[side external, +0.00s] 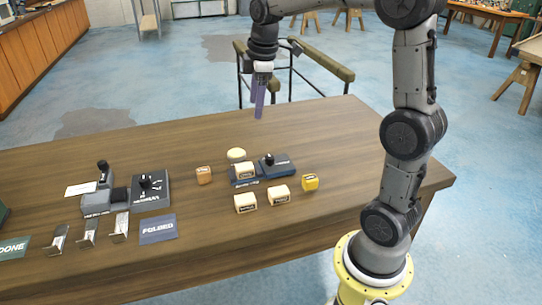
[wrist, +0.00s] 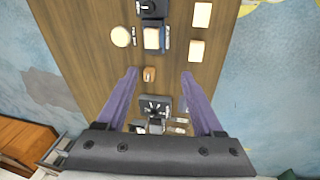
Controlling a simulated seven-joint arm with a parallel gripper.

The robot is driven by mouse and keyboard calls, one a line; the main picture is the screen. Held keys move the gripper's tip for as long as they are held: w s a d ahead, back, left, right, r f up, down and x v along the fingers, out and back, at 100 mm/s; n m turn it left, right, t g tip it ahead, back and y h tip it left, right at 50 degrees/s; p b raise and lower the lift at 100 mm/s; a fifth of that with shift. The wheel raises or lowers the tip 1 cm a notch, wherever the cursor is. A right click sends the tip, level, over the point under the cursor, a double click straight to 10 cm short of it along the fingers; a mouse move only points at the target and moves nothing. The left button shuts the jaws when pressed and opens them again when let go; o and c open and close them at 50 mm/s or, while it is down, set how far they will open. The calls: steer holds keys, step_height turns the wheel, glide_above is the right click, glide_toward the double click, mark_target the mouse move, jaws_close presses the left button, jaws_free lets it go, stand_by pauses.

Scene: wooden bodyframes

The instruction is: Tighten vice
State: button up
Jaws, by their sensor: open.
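My gripper (side external: 259,98) is high above the far side of the table, its purple fingers pointing down, open and empty. In the wrist view the fingers (wrist: 159,75) are spread wide, with the table well below. Near the table's middle, a dark fixture (side external: 279,165) with a black knob stands beside a pale block (side external: 245,170) on a dark base. Further left are a grey device (side external: 97,203) with an upright black lever and a dark box (side external: 150,193) with a black knob. I cannot tell for certain which fixture is the vice. My gripper touches none of them.
The wooden table (side external: 330,130) is bare at the back and right. Loose around the middle are an orange block (side external: 204,176), a yellow block (side external: 310,182), two pale blocks and a round pale piece (side external: 236,155). Metal brackets (side external: 88,234) and a "FOLDED" card (side external: 158,229) lie front left.

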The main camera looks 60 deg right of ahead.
steer(key=w+d+f+m+g, duration=0.1)
steer(key=w+d+f, duration=0.1)
steer(key=d+f, duration=0.35)
steer(key=m+g, duration=0.1)
glide_above(271, 156)
step_height(271, 156, down, 5)
steer(key=shift+y, duration=0.4)
step_height(271, 156, down, 13)
steer(key=shift+a+r, duration=0.1)
jaws_close()
